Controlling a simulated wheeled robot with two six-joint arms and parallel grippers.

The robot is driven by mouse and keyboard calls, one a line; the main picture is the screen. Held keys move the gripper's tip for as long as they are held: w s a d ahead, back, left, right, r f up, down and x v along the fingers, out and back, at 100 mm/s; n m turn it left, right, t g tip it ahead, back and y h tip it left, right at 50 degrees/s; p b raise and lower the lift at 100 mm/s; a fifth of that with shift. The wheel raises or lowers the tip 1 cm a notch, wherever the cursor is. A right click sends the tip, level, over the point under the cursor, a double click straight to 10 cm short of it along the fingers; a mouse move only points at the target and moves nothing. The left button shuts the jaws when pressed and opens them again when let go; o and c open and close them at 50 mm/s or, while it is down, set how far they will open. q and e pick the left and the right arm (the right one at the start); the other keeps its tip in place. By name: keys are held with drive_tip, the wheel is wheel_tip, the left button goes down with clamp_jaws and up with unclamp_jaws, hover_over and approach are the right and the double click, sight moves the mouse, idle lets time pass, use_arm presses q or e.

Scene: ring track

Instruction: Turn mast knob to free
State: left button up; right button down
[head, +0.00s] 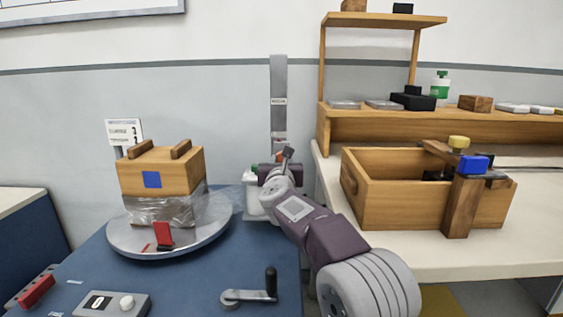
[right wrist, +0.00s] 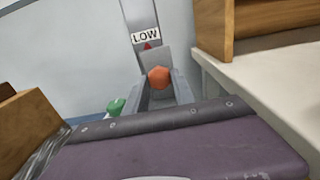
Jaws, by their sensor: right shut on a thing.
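The grey mast (head: 279,85) stands upright at the back of the blue table, against the wall. In the right wrist view the orange mast knob (right wrist: 158,77) sits low on the mast, under a "LOW" label (right wrist: 145,37) with a small red pointer mark. My right gripper (head: 284,157) reaches to the foot of the mast. In the right wrist view its grey fingers (right wrist: 158,88) lie on both sides of the knob, shut on it. In the head view the knob is mostly hidden by the gripper. My left gripper is in neither view.
Left of the mast, a wooden box (head: 160,173) with film around its base stands on a round turntable (head: 205,235). A crank (head: 250,297) and a switch box (head: 112,304) are at the front. Right, an open wooden crate (head: 380,212) stands on a pale bench (head: 430,262).

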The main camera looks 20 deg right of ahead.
drive_tip(key=shift+n, duration=0.4)
drive_tip(key=n+p, duration=0.1)
drive_tip(key=n, duration=0.2)
drive_tip(key=n+p, duration=0.1)
drive_tip(key=n, duration=0.2)
drive_tip(key=shift+r+n, duration=0.1)
drive_tip(key=shift+n, duration=0.3)
drive_tip(key=n+p, duration=0.3)
drive_tip(key=n, duration=0.3)
drive_tip(key=shift+p, duration=0.3)
drive_tip(key=n+p, duration=0.3)
drive_tip(key=n, duration=0.2)
drive_tip(key=shift+d+r+n, duration=0.1)
drive_tip(key=shift+n, duration=0.2)
drive_tip(key=shift+n+p, duration=1.8)
drive_tip(key=shift+n, duration=0.5)
